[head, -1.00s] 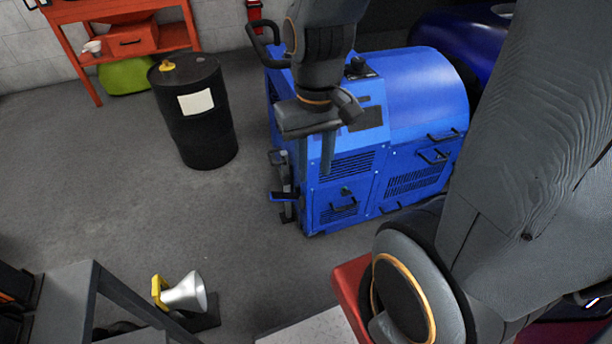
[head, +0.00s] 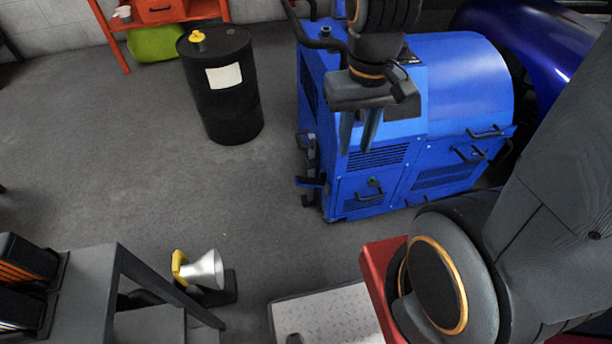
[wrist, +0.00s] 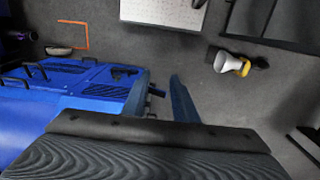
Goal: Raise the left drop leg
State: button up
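The blue hub dynamometer (head: 462,90) stands on the floor; it also shows at the left of the wrist view (wrist: 85,90). At its near left corner is a dark upright leg assembly (head: 309,150) with a blue lever-like piece (head: 311,181) sticking out and a foot low near the floor. I take it for the left drop leg. My gripper (head: 357,149) hangs in front of the cabinet's front face, right of the leg and higher in the picture. Its fingers are apart with nothing held. In the wrist view, a small dark part (wrist: 156,92) shows beyond the gap between the fingers (wrist: 158,82).
A black drum (head: 225,95) stands left of the cabinet. A white and yellow cone-shaped item (head: 203,270) lies on the floor near a dark table (head: 85,300). A pale textured plate (head: 330,315) lies at the bottom. The grey floor between drum and table is clear.

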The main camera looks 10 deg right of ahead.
jog(key=shift+w+f, duration=0.1)
jog(key=shift+w, duration=0.05)
jog(key=c, duration=0.3)
jog(key=w+f+n+b, duration=0.2)
jog(key=w+f+b, duration=0.1)
jog(key=w, duration=0.2)
jog(key=w+a+f+n+g+h+b, duration=0.1)
jog(key=w+f+n+b, duration=0.1)
jog(key=w+f+b, duration=0.2)
jog(key=w+f+n+h+b, duration=0.1)
jog(key=w+f+n+b, duration=0.1)
jog(key=w+f+b, duration=0.2)
jog(key=shift+w+a+g, duration=0.2)
jog(key=shift+w, duration=0.25)
jog(key=shift+w+a+g, duration=0.2)
jog(key=shift+w, duration=0.25)
grip_shut()
jog(key=w+a+f+n+h+b, duration=0.3)
jog(key=w+a+f+n+b, duration=0.1)
jog(key=w+f+b, duration=0.4)
jog(key=w+a+f+n+t+h+b, duration=0.1)
jog(key=w+a+f+n+h+b, duration=0.2)
jog(key=w+f+b, duration=0.6)
jog(key=w+a+f+n+h+b, duration=0.4)
jog(key=w+a+f+b, duration=0.3)
jog(key=w+f, duration=0.6)
jog(key=shift+w+f+n+t+b, duration=0.2)
jog(key=shift+n+t+b, duration=0.25)
jog(key=shift+b, duration=0.65)
jog(key=shift+a, duration=0.1)
